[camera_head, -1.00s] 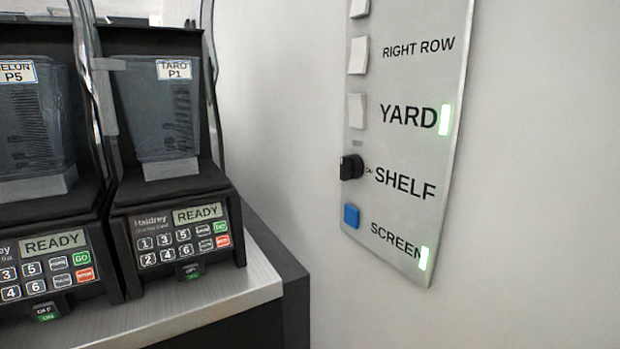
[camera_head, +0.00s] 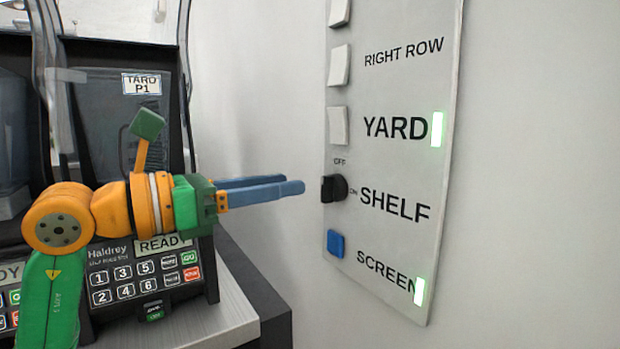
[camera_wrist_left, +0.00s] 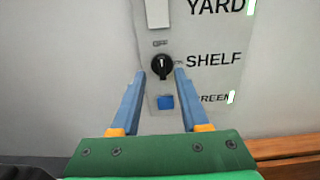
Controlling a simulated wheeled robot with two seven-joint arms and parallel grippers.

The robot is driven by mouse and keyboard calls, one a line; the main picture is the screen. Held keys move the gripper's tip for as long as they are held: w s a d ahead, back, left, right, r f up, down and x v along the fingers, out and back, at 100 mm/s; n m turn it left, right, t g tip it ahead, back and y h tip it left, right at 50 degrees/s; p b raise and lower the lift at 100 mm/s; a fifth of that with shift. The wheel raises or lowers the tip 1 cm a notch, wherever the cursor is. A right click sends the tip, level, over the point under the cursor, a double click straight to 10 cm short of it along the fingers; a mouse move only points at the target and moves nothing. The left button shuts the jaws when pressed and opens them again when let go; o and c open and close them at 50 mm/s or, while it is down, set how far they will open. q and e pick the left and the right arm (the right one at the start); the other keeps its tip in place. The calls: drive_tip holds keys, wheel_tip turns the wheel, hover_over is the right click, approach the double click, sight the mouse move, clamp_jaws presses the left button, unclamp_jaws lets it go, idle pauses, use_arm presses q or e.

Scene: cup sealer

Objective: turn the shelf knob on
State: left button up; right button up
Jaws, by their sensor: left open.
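The black shelf knob (camera_head: 334,188) sits on the wall panel beside the word SHELF, with OFF marked above it and ON to its right. It also shows in the left wrist view (camera_wrist_left: 162,67), where its white pointer line stands about upright, towards OFF. My left gripper (camera_head: 292,189) is open and empty, a short way left of the knob and at about its height. In the left wrist view its two blue fingers (camera_wrist_left: 160,74) point at the panel, with the knob between and just beyond their tips. My right gripper is not in view.
The panel (camera_head: 395,155) also carries white switches, a blue SCREEN button (camera_head: 335,243) just below the knob, and lit green lamps by YARD and SCREEN. Sealer machines (camera_head: 130,130) stand on the counter (camera_head: 222,310) at left, behind my arm. The wall right of the panel is bare.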

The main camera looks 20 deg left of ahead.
sight(323, 180)
use_arm(q)
drive_tip(key=p+x, duration=0.1)
drive_tip(key=x, duration=0.5)
drive_tip(key=shift+d+p, duration=0.15)
drive_tip(key=shift+p, duration=0.15)
drive_tip(key=shift+s, duration=0.1)
drive_tip(key=shift+c, duration=0.6)
clamp_jaws()
